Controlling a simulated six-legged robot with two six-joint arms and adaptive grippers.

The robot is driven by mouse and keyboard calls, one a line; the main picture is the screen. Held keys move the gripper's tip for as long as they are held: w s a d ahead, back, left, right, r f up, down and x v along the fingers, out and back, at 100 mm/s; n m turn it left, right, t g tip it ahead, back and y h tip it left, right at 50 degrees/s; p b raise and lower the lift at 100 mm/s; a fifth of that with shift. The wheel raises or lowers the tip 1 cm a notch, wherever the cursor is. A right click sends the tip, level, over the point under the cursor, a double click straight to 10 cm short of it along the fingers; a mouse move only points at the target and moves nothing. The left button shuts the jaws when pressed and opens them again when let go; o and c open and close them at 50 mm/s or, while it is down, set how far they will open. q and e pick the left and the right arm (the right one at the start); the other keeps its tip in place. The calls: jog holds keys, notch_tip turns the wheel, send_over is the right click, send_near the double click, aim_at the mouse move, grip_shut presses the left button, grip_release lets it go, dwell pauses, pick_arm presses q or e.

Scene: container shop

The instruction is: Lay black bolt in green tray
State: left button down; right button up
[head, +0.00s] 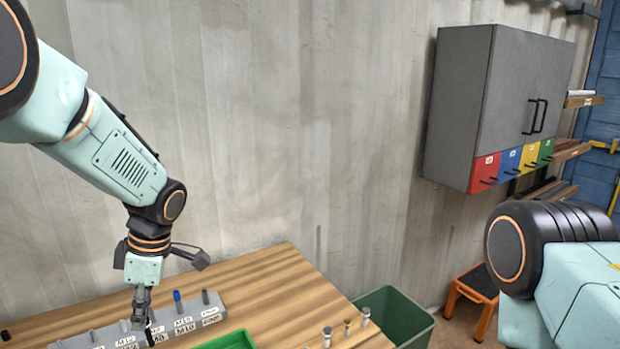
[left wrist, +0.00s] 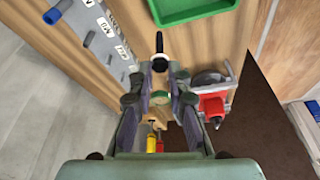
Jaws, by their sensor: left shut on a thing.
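My left gripper (head: 143,297) points down over the wooden table, beside the labelled grey rack. It is shut on the black bolt (left wrist: 159,44), which sticks out beyond the fingertips (left wrist: 159,72). The part of the bolt between the fingers is hidden. The green tray (head: 232,341) lies to the right of the gripper in the head view, partly cut off by the lower edge. In the left wrist view the tray (left wrist: 193,15) is at the top, just beyond the bolt and apart from it. My right gripper is out of view.
The grey rack (head: 212,308) holds several upright pegs, one a blue bolt (head: 178,297). Small capped pieces (head: 347,327) stand near the table's right edge, with a dark green bin (head: 397,310) beyond. A red tool (left wrist: 213,104) is right of the fingers in the wrist view.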

pick_arm(q)
jog(key=w+d+f+m+t+h+b, duration=0.1)
jog(key=d+m+b, duration=0.4)
jog(key=m, duration=0.5)
jog(key=d+f+m+t+h+b, duration=0.2)
jog(key=d+m+b, duration=0.4)
jog(key=m, duration=0.5)
jog(key=shift+w+d+f+t+b, duration=0.2)
jog(key=shift+w+f+t+b, duration=0.2)
jog(key=shift+t+b, duration=0.4)
jog(key=shift+r, duration=0.1)
